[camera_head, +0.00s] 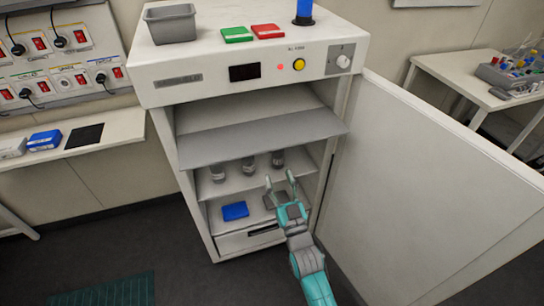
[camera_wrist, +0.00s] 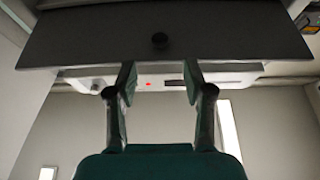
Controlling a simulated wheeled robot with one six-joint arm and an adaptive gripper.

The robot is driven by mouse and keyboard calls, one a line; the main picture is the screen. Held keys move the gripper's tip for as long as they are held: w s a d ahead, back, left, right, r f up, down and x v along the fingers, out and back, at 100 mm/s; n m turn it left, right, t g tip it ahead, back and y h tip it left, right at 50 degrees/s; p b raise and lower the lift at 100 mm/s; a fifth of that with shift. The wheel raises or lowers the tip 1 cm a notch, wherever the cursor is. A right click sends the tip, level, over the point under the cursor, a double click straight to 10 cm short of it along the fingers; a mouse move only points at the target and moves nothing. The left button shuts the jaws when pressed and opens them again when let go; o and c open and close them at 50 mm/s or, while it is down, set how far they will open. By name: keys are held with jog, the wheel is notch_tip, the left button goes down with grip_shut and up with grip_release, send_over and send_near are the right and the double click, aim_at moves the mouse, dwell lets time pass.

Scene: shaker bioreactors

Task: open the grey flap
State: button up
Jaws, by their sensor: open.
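The grey flap (camera_head: 262,136) spans the upper part of the open cabinet (camera_head: 161,95). It slopes outward, and its front edge juts past the frame at the right. My gripper (camera_head: 280,180) is below the flap, in front of the lower shelves. Its two fingers are apart and empty, as the wrist view also shows (camera_wrist: 158,80). In the wrist view the fingertips appear just below the flap's edge; whether they touch it cannot be told.
The large cabinet door (camera_head: 430,185) stands open at the right, beside my arm. Several bottles (camera_head: 248,165) stand on a shelf under the flap, with a blue box (camera_head: 235,211) below. A grey bin (camera_head: 171,23) and green (camera_head: 237,34) and red (camera_head: 267,31) boxes sit on top.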

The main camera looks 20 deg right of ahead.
send_near(264, 137)
jog(key=w, duration=0.4)
jog(key=shift+w+d+r, duration=0.2)
jog(key=shift+d+r, duration=0.1)
jog(key=shift+d, duration=0.05)
jog(key=shift+c, duration=0.3)
grip_shut()
